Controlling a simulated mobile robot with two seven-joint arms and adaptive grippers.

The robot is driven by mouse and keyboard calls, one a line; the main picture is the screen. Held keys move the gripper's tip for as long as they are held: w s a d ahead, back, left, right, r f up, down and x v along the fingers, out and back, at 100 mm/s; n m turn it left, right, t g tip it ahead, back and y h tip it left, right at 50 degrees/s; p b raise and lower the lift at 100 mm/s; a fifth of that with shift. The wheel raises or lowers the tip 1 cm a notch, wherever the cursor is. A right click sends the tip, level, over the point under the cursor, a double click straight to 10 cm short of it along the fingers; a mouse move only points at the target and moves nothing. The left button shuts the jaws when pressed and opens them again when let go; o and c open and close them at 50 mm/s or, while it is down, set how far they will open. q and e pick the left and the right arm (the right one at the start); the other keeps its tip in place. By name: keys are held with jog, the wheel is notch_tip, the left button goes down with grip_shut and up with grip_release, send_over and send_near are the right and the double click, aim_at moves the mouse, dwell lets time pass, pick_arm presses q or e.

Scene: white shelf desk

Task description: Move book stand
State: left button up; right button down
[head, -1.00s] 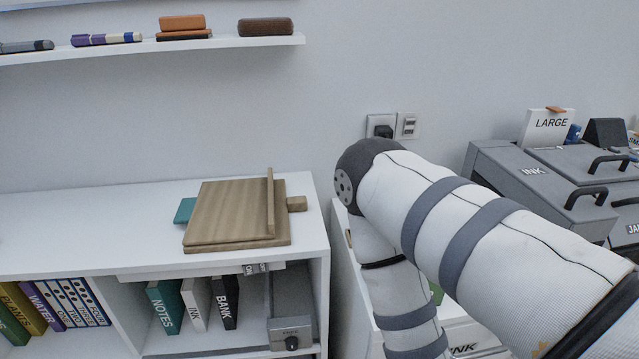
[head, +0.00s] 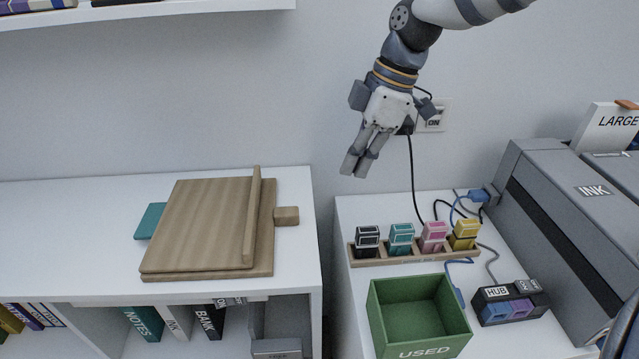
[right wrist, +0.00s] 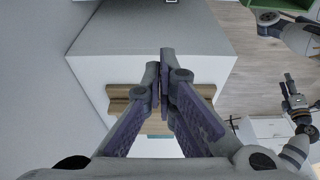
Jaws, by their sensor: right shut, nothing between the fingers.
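The book stand (head: 205,225) is a flat wooden board on a base with an upright ledge along its right side. It lies on the white shelf desk's top, near the right end. A teal item (head: 148,222) sticks out at its left, and a small wooden block (head: 287,215) sits against its right side. My right gripper (head: 357,166) hangs in the air to the right of the stand and above it, shut and empty, not touching it. Its closed fingers (right wrist: 162,68) show in the right wrist view, with a partly hidden wooden object behind them.
Labelled books (head: 145,322) stand in the shelf below. On the lower white surface at right are a rack of colored ink bottles (head: 415,257), a green USED bin (head: 418,315), a hub (head: 510,303), cables and a grey INK printer (head: 570,215). A wall shelf (head: 200,14) hangs above.

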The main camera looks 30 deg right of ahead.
aim_at(309, 222)
pick_arm(q)
jog(key=shift+s+a+f+g+b, duration=0.1)
jog(key=shift+s+f+g+b, duration=0.3)
jog(key=shift+s+f+b, duration=0.75)
pick_arm(e)
jog(key=shift+w+a+f+p, duration=0.1)
jog(key=shift+w+a+f, duration=0.3)
jog(key=shift+a+f, duration=0.95)
jog(key=shift+w+a+f+p, duration=0.1)
jog(key=shift+w+a+f, duration=0.55)
jog(key=shift+f, duration=1.1)
jog(key=shift+w+a+f+p, duration=0.1)
jog(key=shift+w+a+f, duration=0.1)
jog(key=shift+a+f, duration=1.2)
pick_arm(q)
jog(key=shift+s, duration=0.15)
pick_arm(e)
jog(key=shift+d+f, duration=0.1)
jog(key=shift+f, duration=0.05)
